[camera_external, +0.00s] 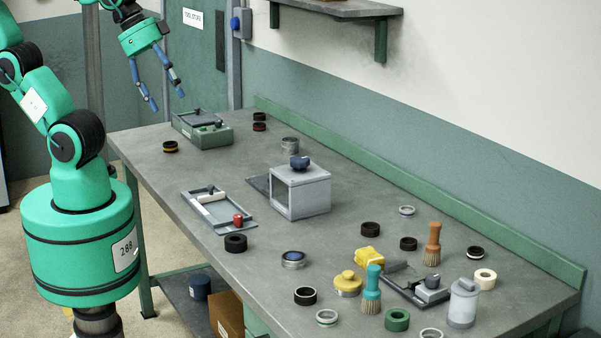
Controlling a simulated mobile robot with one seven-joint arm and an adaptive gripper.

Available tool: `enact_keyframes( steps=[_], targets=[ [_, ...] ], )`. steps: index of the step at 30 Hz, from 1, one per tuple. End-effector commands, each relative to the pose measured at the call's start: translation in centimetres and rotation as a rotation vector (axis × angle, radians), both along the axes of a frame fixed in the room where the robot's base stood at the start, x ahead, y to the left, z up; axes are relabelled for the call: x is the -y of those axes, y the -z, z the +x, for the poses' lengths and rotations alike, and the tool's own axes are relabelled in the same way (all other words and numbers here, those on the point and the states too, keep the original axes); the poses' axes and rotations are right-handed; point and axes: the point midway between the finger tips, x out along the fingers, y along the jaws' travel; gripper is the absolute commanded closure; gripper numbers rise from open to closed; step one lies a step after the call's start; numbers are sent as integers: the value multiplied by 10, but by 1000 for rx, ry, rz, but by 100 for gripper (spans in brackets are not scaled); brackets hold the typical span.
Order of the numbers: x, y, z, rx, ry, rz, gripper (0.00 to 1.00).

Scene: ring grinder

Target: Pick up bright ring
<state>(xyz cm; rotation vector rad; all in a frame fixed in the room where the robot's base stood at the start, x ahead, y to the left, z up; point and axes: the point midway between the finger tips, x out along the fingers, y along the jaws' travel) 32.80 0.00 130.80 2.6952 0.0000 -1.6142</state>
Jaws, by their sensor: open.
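My gripper (167,101) hangs open and empty above the far left end of the workbench (230,180), fingers pointing down. Several rings lie on the bench, and I cannot tell for sure which one is the bright ring.
Dark rings (235,243) are scattered about. A grey box with a dark knob (301,191), a green case (203,130), a shallow tray (217,208), brushes (432,244) and a canister (463,303) stand on the bench. A raised green edge (400,180) runs along the wall.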

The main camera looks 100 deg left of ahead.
Motion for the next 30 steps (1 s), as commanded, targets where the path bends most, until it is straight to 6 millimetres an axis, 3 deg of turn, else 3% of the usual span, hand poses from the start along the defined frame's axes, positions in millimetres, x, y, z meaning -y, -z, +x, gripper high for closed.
enact_keyframes(
  steps=[8, 14, 22, 30],
  targets=[
    [0, -1, 3, -4, -3, -3, 38],
    [4, -4, 23, -30, -19, -16, 38],
    [15, -4, 81, -101, -71, -50, 38],
    [32, 12, 151, -181, -136, -82, 38]
  ],
)
